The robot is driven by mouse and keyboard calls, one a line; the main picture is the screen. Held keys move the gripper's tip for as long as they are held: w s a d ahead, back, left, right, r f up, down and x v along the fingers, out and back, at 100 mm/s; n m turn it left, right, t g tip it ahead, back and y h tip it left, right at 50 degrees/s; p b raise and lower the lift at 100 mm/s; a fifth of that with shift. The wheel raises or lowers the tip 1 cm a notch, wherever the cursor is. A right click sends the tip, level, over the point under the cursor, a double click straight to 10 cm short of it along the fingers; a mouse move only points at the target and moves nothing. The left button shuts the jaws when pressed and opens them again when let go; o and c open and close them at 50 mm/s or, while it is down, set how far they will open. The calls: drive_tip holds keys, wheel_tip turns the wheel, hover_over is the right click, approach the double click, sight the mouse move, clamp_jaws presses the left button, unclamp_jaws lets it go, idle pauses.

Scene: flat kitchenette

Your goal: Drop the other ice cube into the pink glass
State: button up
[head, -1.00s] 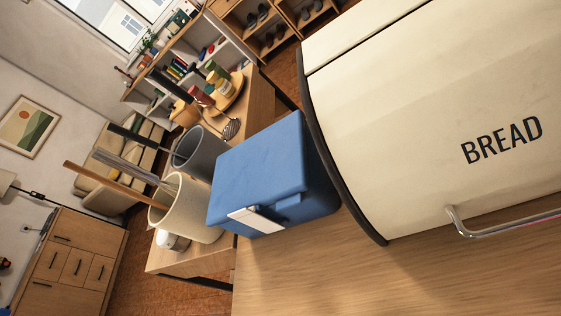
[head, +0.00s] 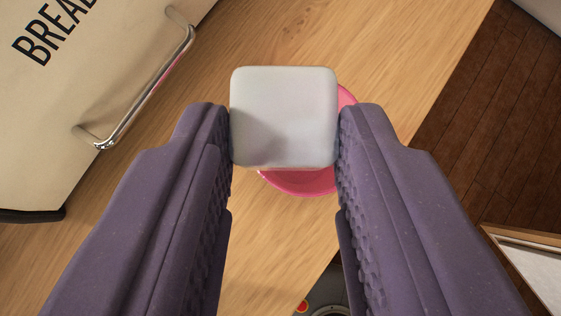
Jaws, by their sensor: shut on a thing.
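My gripper (head: 284,135) is shut on a whitish, rounded ice cube (head: 284,112), with one purple finger on each side of it. The pink glass (head: 305,183) stands on the wooden worktop below and behind the cube. Only parts of its pink round show at the cube's lower edge and right side. The cube hides the rest, including most of the glass's opening, so I cannot tell what is inside. The cube appears above the glass; the gap between them cannot be judged.
The cream bread box (head: 90,90) with its chrome handle (head: 150,85) is at the left. The wooden worktop (head: 400,50) is bare around the glass. Its edge runs diagonally at the right, with dark wooden floor (head: 460,130) beyond.

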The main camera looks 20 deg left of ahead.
drive_tip(key=o, duration=1.1)
drive_tip(key=p+v, duration=0.2)
drive_tip(key=v, duration=0.5)
drive_tip(key=shift+s+r, duration=0.25)
drive_tip(key=shift+r, duration=0.05)
